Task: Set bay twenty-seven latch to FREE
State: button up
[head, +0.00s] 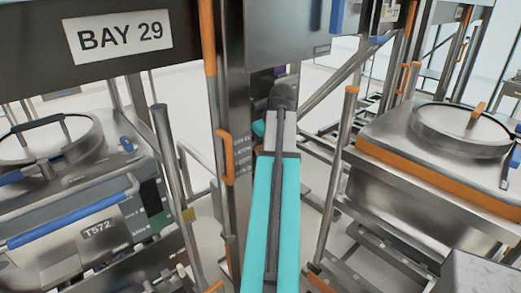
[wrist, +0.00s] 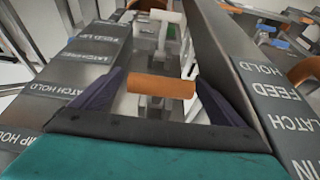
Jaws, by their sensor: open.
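In the wrist view my gripper (wrist: 158,92) is open, with one dark purple finger at each side. An orange cylindrical handle (wrist: 161,87) lies crosswise between the fingertips in the picture. I cannot tell whether the fingers touch it or how deep it sits between them. Label plates flank it: the right plate (wrist: 283,112) reads FEED HOLD and LATCH, and the left plate (wrist: 95,58) has LATCH HOLD wording. No bay twenty-seven sign is readable. In the head view my teal arm reaches up to a grey post (head: 238,130); the fingers are mostly hidden there.
A BAY 29 sign (head: 119,36) hangs at upper left. A bin marked T572 (head: 98,228) stands below it, with a blue bar (head: 70,221). Another lidded bin (head: 440,150) with an orange edge stands at right. Metal posts and rails crowd both sides of my arm.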

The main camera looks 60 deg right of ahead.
jog(key=shift+w+f, duration=0.15)
jog(key=shift+f, duration=0.2)
jog(key=c, duration=1.2)
